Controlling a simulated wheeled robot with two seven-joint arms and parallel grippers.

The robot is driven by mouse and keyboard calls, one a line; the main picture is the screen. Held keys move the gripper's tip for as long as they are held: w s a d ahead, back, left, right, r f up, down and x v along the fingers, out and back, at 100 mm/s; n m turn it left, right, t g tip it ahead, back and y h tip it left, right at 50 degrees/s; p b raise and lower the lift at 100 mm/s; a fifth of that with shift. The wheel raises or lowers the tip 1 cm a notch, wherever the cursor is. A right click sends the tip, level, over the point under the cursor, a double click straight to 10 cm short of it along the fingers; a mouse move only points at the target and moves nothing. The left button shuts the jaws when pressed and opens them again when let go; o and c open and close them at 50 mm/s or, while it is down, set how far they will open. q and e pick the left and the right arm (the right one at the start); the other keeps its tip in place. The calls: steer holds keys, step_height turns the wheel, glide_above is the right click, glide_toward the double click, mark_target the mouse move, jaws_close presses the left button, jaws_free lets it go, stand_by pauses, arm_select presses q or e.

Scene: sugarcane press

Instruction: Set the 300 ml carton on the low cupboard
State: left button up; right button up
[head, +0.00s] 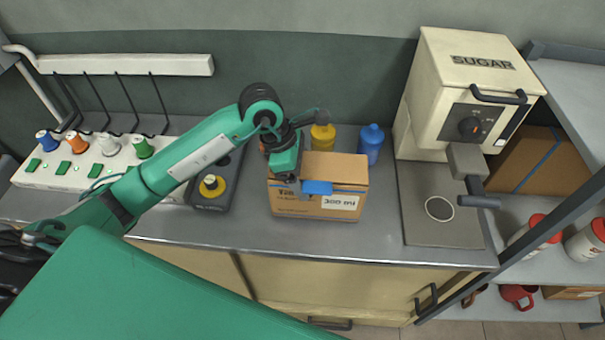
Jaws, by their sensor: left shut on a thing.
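The 300 ml carton (340,173) is a brown cardboard box with a white "300 ml" label and a blue patch on its front. It is upright at the middle of the grey counter (300,237); I cannot tell whether its base touches the top. My left gripper (289,176) is at the carton's upper left side, shut on it, and hides part of its top. Beige cupboard doors (200,262) show below the counter's front edge; I cannot tell whether this is the low cupboard. My right gripper is not in view.
A yellow bottle (323,137) and a blue bottle (371,143) stand just behind the carton. The cream SUGAR machine (466,90) stands to the right. Shelves (575,85) are at the far right.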

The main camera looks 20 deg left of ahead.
arm_select(q)
steer(key=shift+f, duration=0.65)
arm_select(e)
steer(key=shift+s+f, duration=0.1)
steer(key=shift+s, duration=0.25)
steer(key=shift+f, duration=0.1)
